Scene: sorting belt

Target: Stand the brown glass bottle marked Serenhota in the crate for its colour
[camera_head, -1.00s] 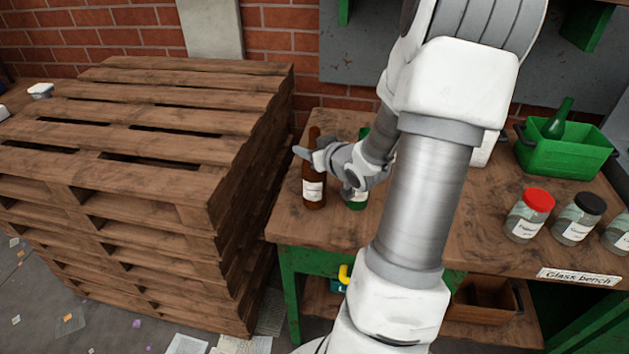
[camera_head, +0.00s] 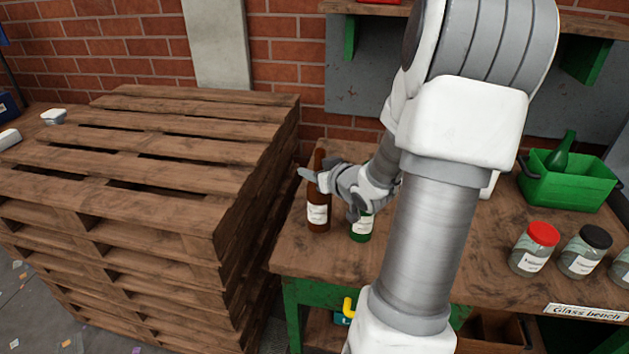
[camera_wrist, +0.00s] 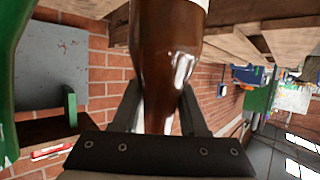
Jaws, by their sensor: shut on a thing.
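The brown glass bottle (camera_head: 318,217) stands upright at the left end of the bench, with a white label too small to read. My gripper (camera_head: 322,182) is shut on its upper part. In the wrist view the brown bottle (camera_wrist: 165,60) runs between the two fingers of my gripper (camera_wrist: 160,110). A green bottle (camera_head: 361,228) stands just right of the brown one, partly hidden by my gripper; its edge also shows in the wrist view (camera_wrist: 8,60). A green crate (camera_head: 567,188) with a green bottle (camera_head: 562,152) in it stands at the right back. I see no brown crate on the bench top; my arm hides part of it.
Jars with red (camera_head: 534,249) and black (camera_head: 585,251) lids stand at the bench's right front, above a "Glass bench" label (camera_head: 586,312). A tall pallet stack (camera_head: 150,190) stands close to the left. A brown box (camera_head: 497,330) shows below the bench top.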

